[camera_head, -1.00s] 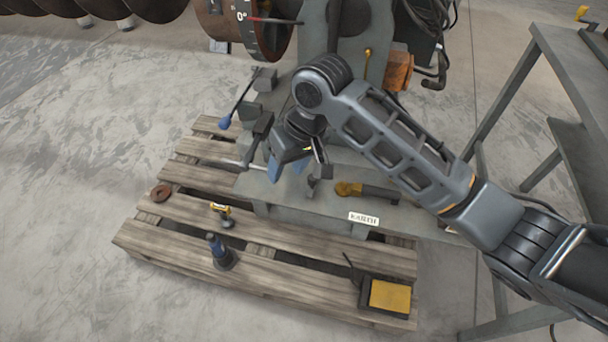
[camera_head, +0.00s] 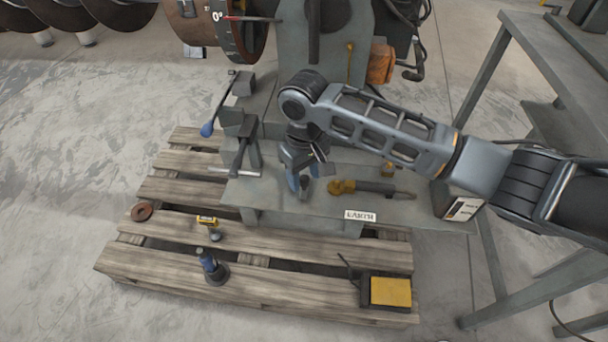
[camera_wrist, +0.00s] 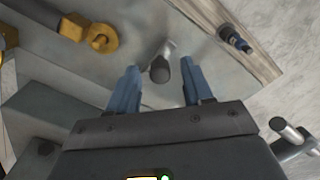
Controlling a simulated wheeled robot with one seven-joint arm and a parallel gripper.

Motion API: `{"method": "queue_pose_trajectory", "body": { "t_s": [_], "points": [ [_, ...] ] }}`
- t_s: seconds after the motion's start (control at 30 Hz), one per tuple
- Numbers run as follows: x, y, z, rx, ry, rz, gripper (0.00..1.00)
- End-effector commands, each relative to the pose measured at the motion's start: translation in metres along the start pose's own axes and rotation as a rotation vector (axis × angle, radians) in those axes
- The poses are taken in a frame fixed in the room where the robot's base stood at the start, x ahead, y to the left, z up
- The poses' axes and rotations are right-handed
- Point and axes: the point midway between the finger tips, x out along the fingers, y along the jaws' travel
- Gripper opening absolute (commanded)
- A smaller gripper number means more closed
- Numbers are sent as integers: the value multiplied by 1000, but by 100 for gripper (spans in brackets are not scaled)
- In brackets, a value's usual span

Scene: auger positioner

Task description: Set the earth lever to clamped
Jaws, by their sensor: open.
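The earth lever is a short upright handle with a dark rounded end (camera_wrist: 160,68) on a pale metal stem. In the wrist view it stands between my two blue fingertips, with space on both sides. My gripper (camera_wrist: 160,80) is open and points down over the grey plate. In the head view my gripper (camera_head: 309,177) hangs above the plate, left of the brass-headed clamp, and partly hides the lever (camera_head: 304,193). The white EARTH label (camera_head: 360,216) is on the plate's front edge. I cannot tell the lever's setting.
A brass-headed clamp with a grey handle (camera_head: 372,188) lies on the plate to the right. A vice with a T-bar (camera_head: 240,150) stands to the left. The wooden pallet (camera_head: 170,220) holds a blue-topped tool (camera_head: 209,264) and a yellow-topped pedal (camera_head: 390,291).

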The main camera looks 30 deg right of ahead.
Motion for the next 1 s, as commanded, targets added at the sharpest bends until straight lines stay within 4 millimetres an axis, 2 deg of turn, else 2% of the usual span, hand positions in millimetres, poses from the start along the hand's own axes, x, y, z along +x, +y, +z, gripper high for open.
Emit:
{"method": "queue_pose_trajectory", "body": {
  "t_s": [0.3, 0.8, 1.0],
  "points": [
    [3, 0, 0, 0, 0, 0, 50],
    [2, 0, 0, 0, 0, 0, 2],
    [2, 0, 0, -2, 0, -1, 0]
  ]
}}
